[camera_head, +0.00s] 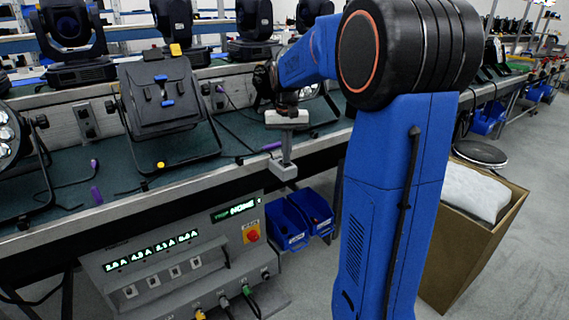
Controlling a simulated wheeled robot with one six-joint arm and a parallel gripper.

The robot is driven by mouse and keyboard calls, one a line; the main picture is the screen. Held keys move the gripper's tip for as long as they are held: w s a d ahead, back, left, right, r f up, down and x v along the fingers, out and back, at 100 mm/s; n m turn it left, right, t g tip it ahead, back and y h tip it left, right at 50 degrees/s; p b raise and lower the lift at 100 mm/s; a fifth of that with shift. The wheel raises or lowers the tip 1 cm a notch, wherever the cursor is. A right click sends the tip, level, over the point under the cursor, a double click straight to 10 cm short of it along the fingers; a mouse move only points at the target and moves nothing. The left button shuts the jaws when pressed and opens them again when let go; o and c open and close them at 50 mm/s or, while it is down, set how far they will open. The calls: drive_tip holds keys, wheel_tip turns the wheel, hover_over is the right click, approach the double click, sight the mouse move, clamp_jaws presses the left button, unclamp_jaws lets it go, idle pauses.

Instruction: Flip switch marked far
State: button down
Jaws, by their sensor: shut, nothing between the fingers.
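A grey power panel (110,264) is under the front of the bench. It has a row of green current readings (152,250) and, below them, several small switches, among them a left one (130,291) and a right one (195,263). Their markings are too small to read, so I cannot tell which is marked far. My gripper (284,170) points down near the bench's front edge, above and right of the panel. It is shut and empty, apart from the switches.
A red knob on a yellow plate (251,233) and a lit display (235,209) are on the panel's right. Cables hang from its lower edge. Blue bins (286,222) stand beside it. A cardboard box (460,245) stands right of my arm.

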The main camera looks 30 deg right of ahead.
wheel_tip(320, 180, up, 7)
idle(0.9)
drive_tip(key=shift+s, duration=0.1)
idle(0.3)
drive_tip(key=s+a+f+n+t, duration=0.1)
drive_tip(key=s+a+n, duration=0.1)
drive_tip(key=s+a, duration=0.45)
drive_tip(key=s+a+n+t, duration=0.1)
drive_tip(key=s+a, duration=0.3)
drive_tip(key=s, duration=0.6)
drive_tip(key=s+a+f+n+t, duration=0.1)
drive_tip(key=s+a+f, duration=0.1)
drive_tip(key=s+f, duration=0.2)
drive_tip(key=s+a+f+n+t, duration=0.1)
drive_tip(key=s+a+f, duration=0.2)
drive_tip(key=s, duration=0.6)
drive_tip(key=shift+s+a+f+n+t, duration=0.15)
drive_tip(key=shift+s+f+n+t, duration=0.2)
drive_tip(key=shift+f, duration=0.6)
drive_tip(key=c, duration=2.5)
unclamp_jaws()
